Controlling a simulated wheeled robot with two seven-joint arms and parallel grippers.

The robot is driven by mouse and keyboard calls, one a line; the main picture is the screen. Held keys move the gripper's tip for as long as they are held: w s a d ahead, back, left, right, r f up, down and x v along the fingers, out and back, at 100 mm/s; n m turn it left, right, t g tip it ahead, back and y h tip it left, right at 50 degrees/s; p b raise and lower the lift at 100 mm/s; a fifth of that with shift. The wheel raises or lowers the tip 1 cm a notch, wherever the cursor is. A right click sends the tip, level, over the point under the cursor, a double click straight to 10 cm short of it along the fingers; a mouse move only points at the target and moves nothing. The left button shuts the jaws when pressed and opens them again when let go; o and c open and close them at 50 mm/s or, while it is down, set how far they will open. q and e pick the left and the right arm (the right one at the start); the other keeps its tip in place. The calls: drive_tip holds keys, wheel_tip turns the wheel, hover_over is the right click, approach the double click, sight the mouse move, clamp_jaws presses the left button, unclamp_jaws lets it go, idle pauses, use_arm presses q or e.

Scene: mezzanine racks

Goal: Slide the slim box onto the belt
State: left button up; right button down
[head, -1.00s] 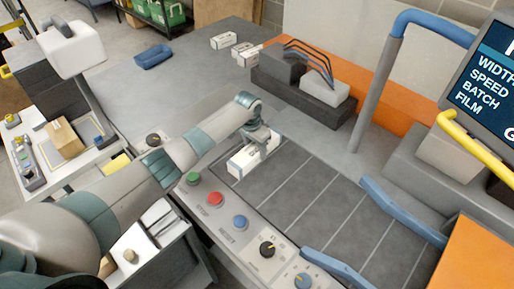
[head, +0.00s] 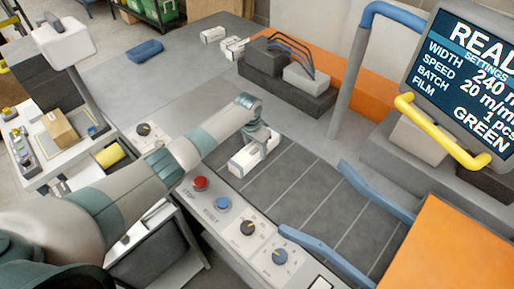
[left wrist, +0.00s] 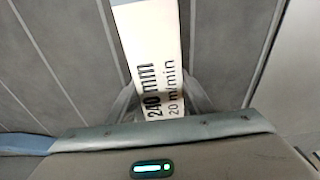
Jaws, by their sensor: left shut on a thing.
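The slim box (head: 249,159) is white and lies low over the near-left end of the dark slatted belt (head: 318,192). My left gripper (head: 262,143) reaches down onto it from above and is shut on it. In the left wrist view the box (left wrist: 151,45) shows its white face with "240 mm" and "20 m/min" printed on it, between the fingers (left wrist: 160,104). Slats of the belt (left wrist: 60,60) show on both sides of it. I cannot tell whether the box's underside touches the belt. My right gripper is not in view.
Blue rails (head: 378,192) stand at the belt's right side. A control panel with a red button (head: 200,182) and knobs runs along the near edge. Grey blocks (head: 308,88) stand behind the belt. A screen (head: 465,75) is at the right. White boxes (head: 213,35) lie farther back.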

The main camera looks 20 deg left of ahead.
sight(252, 150)
use_arm(q)
drive_tip(key=shift+d, duration=0.1)
drive_tip(key=o, duration=1.5)
drive_tip(key=shift+c, duration=0.2)
drive_tip(key=shift+r, duration=0.1)
wheel_tip(252, 150, up, 17)
drive_tip(key=s+a+b, duration=0.1)
drive_tip(key=s+b, duration=0.1)
drive_tip(key=b, duration=0.3)
drive_tip(key=shift+s, duration=0.2)
drive_tip(key=shift+s+a, duration=0.1)
